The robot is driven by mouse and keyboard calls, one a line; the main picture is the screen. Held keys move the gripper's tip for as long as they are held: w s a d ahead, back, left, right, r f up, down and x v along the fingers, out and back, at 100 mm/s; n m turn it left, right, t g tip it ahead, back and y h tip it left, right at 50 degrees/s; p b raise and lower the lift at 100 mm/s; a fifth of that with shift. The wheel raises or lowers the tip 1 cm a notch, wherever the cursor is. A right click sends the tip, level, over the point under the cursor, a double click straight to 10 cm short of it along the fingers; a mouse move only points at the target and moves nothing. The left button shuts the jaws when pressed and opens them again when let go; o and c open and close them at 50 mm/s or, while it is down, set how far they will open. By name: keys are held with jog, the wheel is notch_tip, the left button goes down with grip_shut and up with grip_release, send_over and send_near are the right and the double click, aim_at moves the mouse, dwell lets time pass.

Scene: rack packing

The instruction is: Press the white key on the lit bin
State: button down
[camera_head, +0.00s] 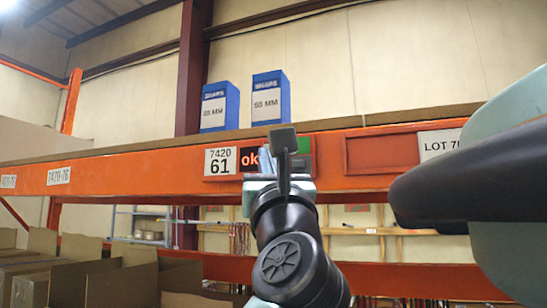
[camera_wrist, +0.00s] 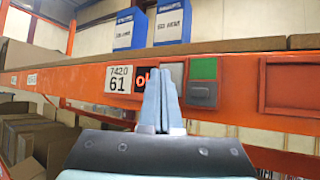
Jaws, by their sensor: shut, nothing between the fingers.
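The lit unit on the orange beam has a black display (camera_head: 250,159) with red "ok" letters, beside the label "7420 61" (camera_head: 219,161). The display also shows in the wrist view (camera_wrist: 142,79), partly covered by my fingers. A pale grey-white patch (camera_wrist: 177,72), likely the white key, is just right of the fingertips and partly hidden by them. A green square (camera_wrist: 203,68) and a grey key (camera_wrist: 202,94) are further right. My gripper (camera_wrist: 161,72) is shut and empty, its tips in front of the unit. I cannot tell whether they touch it.
The orange beam (camera_head: 130,172) crosses the view. Two blue boxes (camera_head: 220,108) (camera_head: 270,98) stand on the shelf above. A "LOT" label (camera_head: 438,144) is at the right. Open cardboard boxes (camera_head: 90,280) stand below left. My arm covers part of the unit in the head view.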

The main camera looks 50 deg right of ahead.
jog(key=shift+s+a, duration=0.1)
jog(key=shift+a, duration=0.15)
jog(key=a, duration=0.1)
jog(key=s+a, duration=0.1)
jog(key=a, duration=0.1)
jog(key=s+a, duration=0.1)
jog(key=shift+a+b, duration=0.3)
dwell(1.0)
